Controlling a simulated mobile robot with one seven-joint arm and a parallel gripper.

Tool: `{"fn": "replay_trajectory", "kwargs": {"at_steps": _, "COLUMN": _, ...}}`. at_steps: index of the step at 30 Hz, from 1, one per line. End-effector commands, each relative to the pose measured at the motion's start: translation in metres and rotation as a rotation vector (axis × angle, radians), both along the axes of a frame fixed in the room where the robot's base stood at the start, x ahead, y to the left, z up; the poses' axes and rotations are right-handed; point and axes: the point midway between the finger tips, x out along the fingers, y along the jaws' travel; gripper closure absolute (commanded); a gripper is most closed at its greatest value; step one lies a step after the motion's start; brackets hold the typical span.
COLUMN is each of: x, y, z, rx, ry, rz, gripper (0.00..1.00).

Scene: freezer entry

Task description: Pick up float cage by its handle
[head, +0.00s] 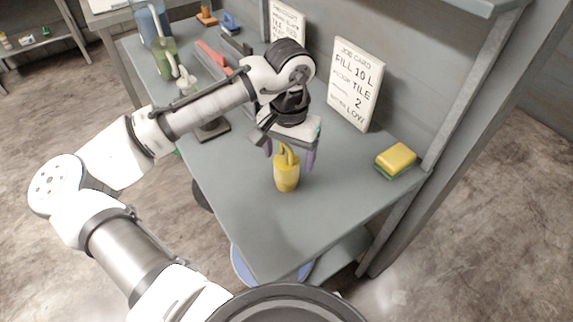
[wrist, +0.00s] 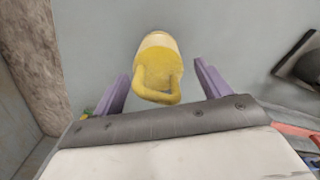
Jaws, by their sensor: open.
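The float cage looks like a small yellow cylinder (head: 286,177) with a looped handle on top, standing upright on the grey bench. In the wrist view the yellow float cage (wrist: 160,52) lies ahead, with its handle loop (wrist: 157,88) toward my gripper. My gripper (head: 290,158) is over the float cage, with its purple fingers on either side of the handle. In the wrist view the fingers (wrist: 160,85) stand apart with gaps on both sides of the handle. The gripper is open and holds nothing.
A yellow and green sponge (head: 396,160) lies at the bench's right. A job card (head: 355,83) leans on the back panel. Bottles (head: 163,57) and a red tool (head: 213,57) are at the far left. The bench's front end (head: 270,245) is clear.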

Motion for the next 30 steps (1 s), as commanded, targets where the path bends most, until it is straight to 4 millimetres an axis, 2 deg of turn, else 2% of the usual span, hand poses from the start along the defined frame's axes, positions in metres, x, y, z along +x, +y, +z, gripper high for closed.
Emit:
{"fn": "replay_trajectory", "kwargs": {"at_steps": 5, "x": 0.0, "y": 0.0, "z": 0.0, "rx": 0.0, "ry": 0.0, "rz": 0.0, "gripper": 0.25}}
{"fn": "replay_trajectory", "kwargs": {"at_steps": 16, "x": 0.0, "y": 0.0, "z": 0.0, "rx": 0.0, "ry": 0.0, "rz": 0.0, "gripper": 0.73}}
{"fn": "replay_trajectory", "kwargs": {"at_steps": 25, "x": 0.0, "y": 0.0, "z": 0.003, "rx": 0.0, "ry": -0.001, "rz": 0.0, "gripper": 0.73}}
{"fn": "replay_trajectory", "kwargs": {"at_steps": 30, "x": 0.001, "y": -0.001, "z": 0.017, "rx": 0.0, "ry": -0.002, "rz": 0.0, "gripper": 0.73}}
